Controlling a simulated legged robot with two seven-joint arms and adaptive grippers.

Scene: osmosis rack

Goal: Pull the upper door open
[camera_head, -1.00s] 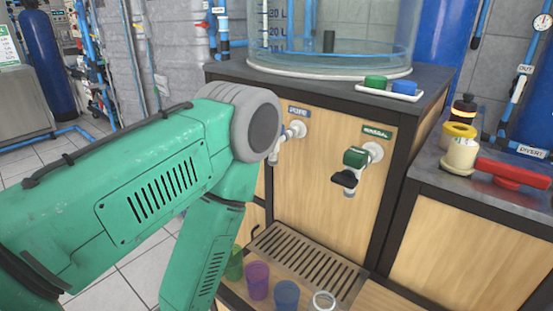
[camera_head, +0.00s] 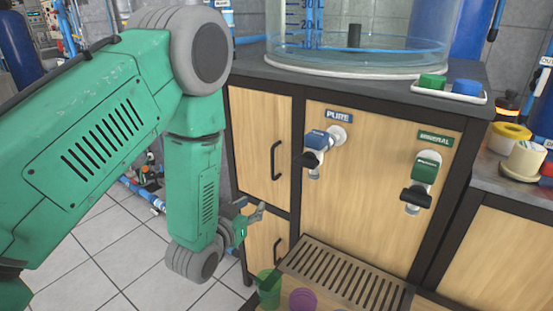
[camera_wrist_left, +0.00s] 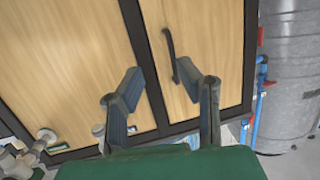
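The upper door (camera_head: 262,125) is a light wood panel in a black frame at the left of the cabinet, and it looks closed. Its dark curved handle (camera_head: 277,160) is on the door's right side. My left gripper (camera_head: 255,213) is left of and below this handle, apart from it. In the left wrist view, a door handle (camera_wrist_left: 169,52) appears beyond the open fingers of my left gripper (camera_wrist_left: 160,76), with nothing between them. My right gripper is in neither view.
A lower door with its own handle (camera_head: 278,249) is below. The PURE tap (camera_head: 318,143) and MINERAL tap (camera_head: 425,170) stick out to the right. A drip grate (camera_head: 345,275) and cups, including a green cup (camera_head: 268,287), are below. Floor at left is mostly clear.

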